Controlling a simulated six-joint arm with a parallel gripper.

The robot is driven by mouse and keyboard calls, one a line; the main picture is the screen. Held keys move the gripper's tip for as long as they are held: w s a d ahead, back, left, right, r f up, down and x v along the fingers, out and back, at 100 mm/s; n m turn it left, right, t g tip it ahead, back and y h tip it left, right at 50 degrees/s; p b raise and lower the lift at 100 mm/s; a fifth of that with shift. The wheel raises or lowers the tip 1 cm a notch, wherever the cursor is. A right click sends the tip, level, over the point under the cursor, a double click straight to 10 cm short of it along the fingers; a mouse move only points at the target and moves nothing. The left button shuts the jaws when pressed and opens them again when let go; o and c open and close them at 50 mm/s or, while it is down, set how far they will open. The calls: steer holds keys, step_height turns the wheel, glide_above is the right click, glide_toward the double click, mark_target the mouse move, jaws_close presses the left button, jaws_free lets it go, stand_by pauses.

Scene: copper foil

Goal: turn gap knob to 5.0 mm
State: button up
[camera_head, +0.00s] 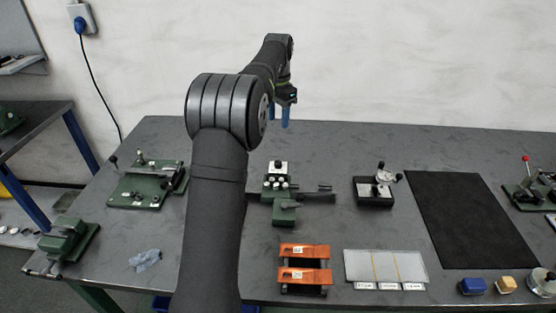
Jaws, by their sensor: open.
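My gripper (280,115) is at the upper middle, held up in front of the white wall with its blue fingers pointing down. The fingers are apart with nothing between them. A green device (285,210) with several small white parts stands on the table below it, partly hidden by my arm. I cannot tell which part is the gap knob, and no scale or setting is readable. My gripper is apart from both devices.
A green plate device (140,201) with levers and a green vise (68,241) are at left. The black mat (465,220) is bare.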

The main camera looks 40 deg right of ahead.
mark_target(278, 162)
step_height(278, 162, down, 17)
steer(key=shift+f, duration=0.1)
stand_by(0.3)
steer(key=shift+c, duration=0.3)
steer(key=c, duration=0.9)
